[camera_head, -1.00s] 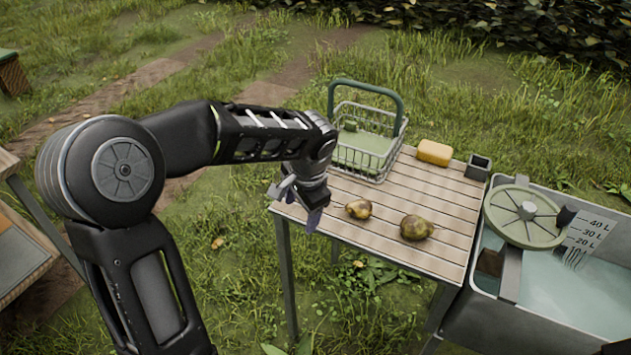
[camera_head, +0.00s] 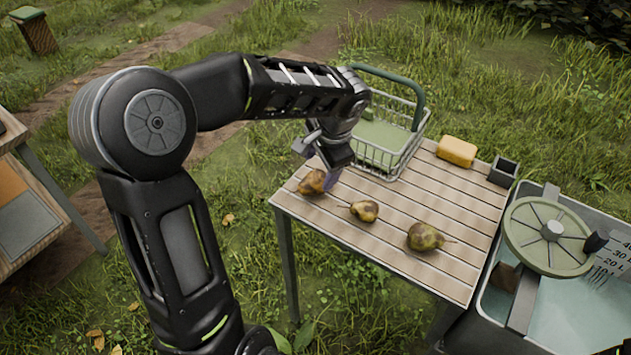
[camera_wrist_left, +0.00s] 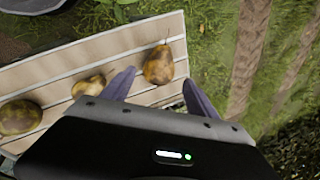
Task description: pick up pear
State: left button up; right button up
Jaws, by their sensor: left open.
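Three brownish-yellow pears lie on the slatted wooden table in the head view: a left pear (camera_head: 312,183) by the table's left edge, a middle pear (camera_head: 364,211) and a larger right pear (camera_head: 426,237). My left gripper (camera_head: 325,170) is open above the table's left end, by the left pear and partly in front of it. In the left wrist view the left pear (camera_wrist_left: 159,66) shows ahead of and between the open fingertips (camera_wrist_left: 156,84), with nothing held. The middle pear (camera_wrist_left: 88,86) is just outside one finger. My right gripper is not in view.
A wire basket (camera_head: 408,140) with a green handle stands behind the pears. A yellow sponge (camera_head: 457,151) and a small dark box (camera_head: 503,171) sit at the back right. A water tub (camera_head: 545,310) with a green wheel (camera_head: 548,236) adjoins the table's right side.

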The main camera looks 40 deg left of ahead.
aim_at(317, 176)
pick_arm(q)
jog(key=shift+x, duration=0.8)
jog(key=shift+p+x, duration=0.3)
jog(key=shift+x, duration=2.3)
jog(key=c, duration=1.3)
jog(key=shift+w+r, duration=0.1)
jog(key=shift+r, duration=0.05)
notch_tip(317, 176, up, 10)
jog(key=shift+f, duration=0.1)
